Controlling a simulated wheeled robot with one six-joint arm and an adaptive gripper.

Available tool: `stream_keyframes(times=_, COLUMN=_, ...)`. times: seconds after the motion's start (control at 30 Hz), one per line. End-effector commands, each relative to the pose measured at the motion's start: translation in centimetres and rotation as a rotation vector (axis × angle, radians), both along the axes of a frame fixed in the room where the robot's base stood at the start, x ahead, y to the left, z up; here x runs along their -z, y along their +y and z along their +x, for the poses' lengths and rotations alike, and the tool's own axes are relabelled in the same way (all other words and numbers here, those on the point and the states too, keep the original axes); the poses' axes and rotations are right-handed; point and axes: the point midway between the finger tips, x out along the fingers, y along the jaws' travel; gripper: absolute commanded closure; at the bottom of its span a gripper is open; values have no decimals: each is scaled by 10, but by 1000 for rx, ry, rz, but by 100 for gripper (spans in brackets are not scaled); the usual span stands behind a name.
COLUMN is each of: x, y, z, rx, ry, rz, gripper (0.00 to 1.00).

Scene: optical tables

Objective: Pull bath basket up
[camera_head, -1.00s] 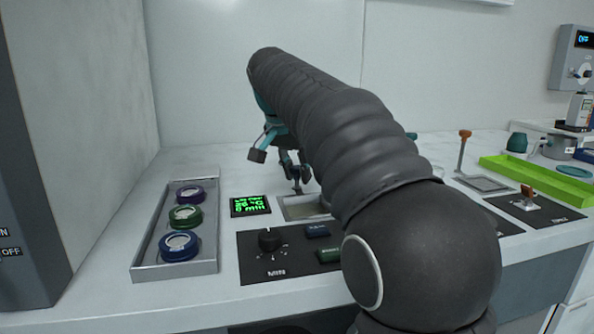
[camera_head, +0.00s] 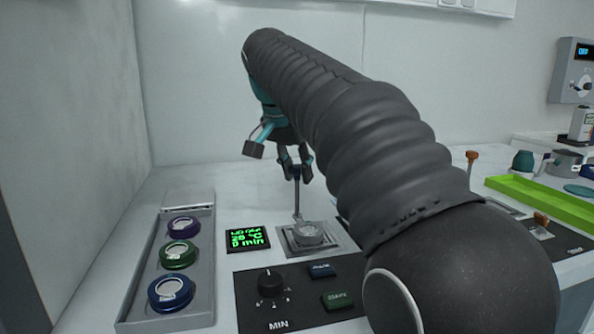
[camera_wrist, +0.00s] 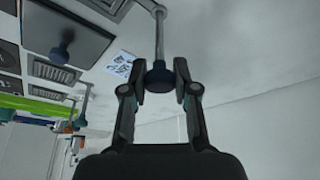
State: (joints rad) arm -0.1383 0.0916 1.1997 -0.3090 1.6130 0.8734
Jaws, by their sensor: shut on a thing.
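My gripper (camera_head: 296,172) is shut on the dark knob (camera_wrist: 160,75) at the top of the bath basket's thin metal rod (camera_head: 297,200). In the wrist view the knob sits between the two fingertips, and the rod (camera_wrist: 160,38) runs from it towards the top of the picture. In the head view the rod stands upright and reaches down to the bath basket (camera_head: 309,233), a grey piece with a round top in the square metal bath opening (camera_head: 331,246). How far the basket stands above the rim is hard to tell.
A tray (camera_head: 130,300) with purple, green and blue rings lies at the left. A display (camera_head: 248,239) and a panel with a knob (camera_head: 271,284) and buttons stand around the bath. A green tray (camera_head: 545,203) is at the right. My arm hides the middle right.

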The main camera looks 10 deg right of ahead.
Motion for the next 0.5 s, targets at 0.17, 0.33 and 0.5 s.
stream_keyframes(times=0.17, x=-6, y=0, z=1, rx=-1, ry=-16, rz=0, gripper=45)
stream_keyframes(times=0.33, x=-5, y=0, z=1, rx=0, ry=-13, rz=-1, gripper=45)
stream_keyframes(times=0.5, x=-8, y=1, z=0, rx=-1, ry=-12, rz=-1, gripper=45)
